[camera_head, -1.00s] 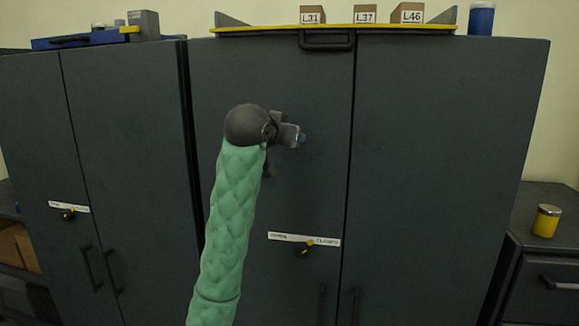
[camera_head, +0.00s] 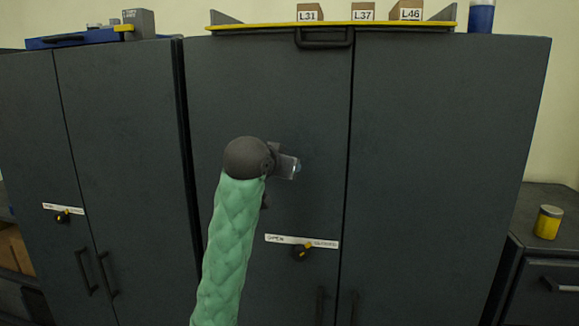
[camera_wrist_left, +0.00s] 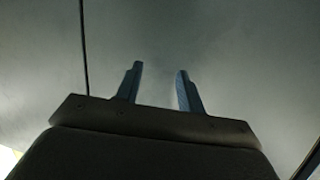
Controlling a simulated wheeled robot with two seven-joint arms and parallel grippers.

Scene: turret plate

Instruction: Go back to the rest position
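My left arm, in a green padded sleeve, rises from the bottom of the head view, left of the middle. My left gripper (camera_head: 288,167) is raised in front of the dark grey middle cabinet (camera_head: 440,150) and points right in the picture. In the left wrist view its two bluish fingers (camera_wrist_left: 159,80) stand apart with nothing between them. A plain grey surface fills the background there. I cannot tell the exact gap between the gripper and the cabinet door. My right gripper is in neither view.
The cabinet's labelled knob (camera_head: 301,253) is below my gripper. A yellow-edged tray (camera_head: 400,27) with labelled boxes stands on top. A second cabinet (camera_head: 120,130) is at left. A yellow jar (camera_head: 547,222) stands on the right-hand counter (camera_head: 555,200).

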